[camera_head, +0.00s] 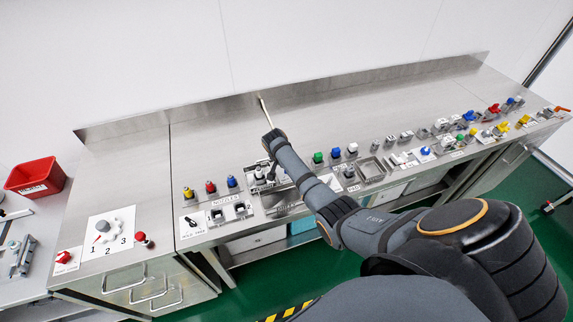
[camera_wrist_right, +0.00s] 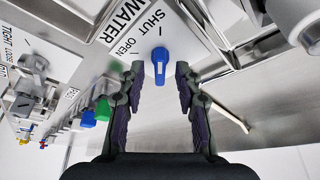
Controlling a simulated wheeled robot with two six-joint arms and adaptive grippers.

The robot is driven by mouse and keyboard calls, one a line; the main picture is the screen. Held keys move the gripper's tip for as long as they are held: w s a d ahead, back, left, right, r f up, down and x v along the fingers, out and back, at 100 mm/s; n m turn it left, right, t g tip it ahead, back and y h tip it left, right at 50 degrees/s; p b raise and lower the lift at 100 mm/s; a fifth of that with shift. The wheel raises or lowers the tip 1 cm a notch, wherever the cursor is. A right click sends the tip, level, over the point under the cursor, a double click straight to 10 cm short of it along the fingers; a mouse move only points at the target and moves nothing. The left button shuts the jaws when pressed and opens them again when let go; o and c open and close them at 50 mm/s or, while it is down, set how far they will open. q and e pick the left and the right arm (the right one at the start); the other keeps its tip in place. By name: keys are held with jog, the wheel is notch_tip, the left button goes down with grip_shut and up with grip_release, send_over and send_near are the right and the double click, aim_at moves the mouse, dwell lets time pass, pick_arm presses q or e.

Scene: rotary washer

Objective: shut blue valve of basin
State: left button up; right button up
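The blue valve handle (camera_wrist_right: 160,66) shows in the right wrist view on a white plate (camera_wrist_right: 128,28) lettered WATER, SHUT and OPEN. Its long side runs nearly up and down in that picture; which mark it points to is hard to tell. My right gripper (camera_wrist_right: 160,76) is open, with one finger on each side of the handle and visible gaps; contact is not visible. In the head view my right gripper (camera_head: 271,168) is above the basin area (camera_head: 283,203), and the arm hides the valve there. My left gripper is in neither view.
Yellow, red (camera_head: 210,187) and blue knobs line the bench to the left. Green (camera_head: 318,157), blue and white knobs lie to the right.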

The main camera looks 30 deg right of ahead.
jog(key=v, duration=1.2)
